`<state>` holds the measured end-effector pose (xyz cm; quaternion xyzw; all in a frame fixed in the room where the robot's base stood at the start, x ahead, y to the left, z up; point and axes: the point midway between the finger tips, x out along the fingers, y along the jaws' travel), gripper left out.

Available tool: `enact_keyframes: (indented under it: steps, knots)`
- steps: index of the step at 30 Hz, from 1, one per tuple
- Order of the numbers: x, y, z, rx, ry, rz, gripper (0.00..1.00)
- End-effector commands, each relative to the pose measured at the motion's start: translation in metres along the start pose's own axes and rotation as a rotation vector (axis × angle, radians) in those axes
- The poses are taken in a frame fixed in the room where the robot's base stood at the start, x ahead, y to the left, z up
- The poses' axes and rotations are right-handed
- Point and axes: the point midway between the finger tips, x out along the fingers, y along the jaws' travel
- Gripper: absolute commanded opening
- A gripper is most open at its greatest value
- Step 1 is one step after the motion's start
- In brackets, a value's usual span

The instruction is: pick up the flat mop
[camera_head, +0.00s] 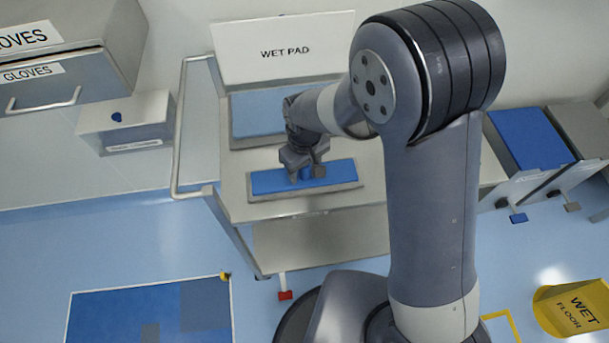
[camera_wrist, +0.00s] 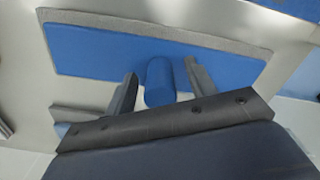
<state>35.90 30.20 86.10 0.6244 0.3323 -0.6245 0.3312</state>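The flat mop (camera_head: 268,182) lies flat on the top of a light cart, a blue rectangular pad on a grey base. It also fills the upper part of the wrist view (camera_wrist: 90,52). A short blue upright grip (camera_wrist: 160,82) stands out from its middle. My gripper (camera_head: 306,172) is low over the mop, pointing down. In the wrist view its two dark fingers (camera_wrist: 160,70) are apart, one on each side of the blue grip, with a narrow gap on both sides. The fingertips' exact height against the grip is hard to tell.
Behind the mop is a blue pad tray (camera_head: 255,112) with a sign reading WET PAD (camera_head: 285,50). The cart has a rail (camera_head: 178,130) at left. A grey box (camera_head: 130,128) and glove drawers (camera_head: 60,75) stand left. A yellow wet-floor sign (camera_head: 572,305) is at lower right.

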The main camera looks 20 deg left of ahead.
Motion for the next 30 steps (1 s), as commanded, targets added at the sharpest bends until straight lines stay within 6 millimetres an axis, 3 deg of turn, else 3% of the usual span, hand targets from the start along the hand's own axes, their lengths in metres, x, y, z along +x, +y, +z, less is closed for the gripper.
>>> enact_keyframes:
  steps: [19, 30]
  knots:
    - [-0.0003, 0.0001, -0.0001, 0.0, 0.0, 0.0, 0.01]
    - [-0.0094, 0.0002, -0.0008, 0.0, 0.002, 0.0, 0.0]
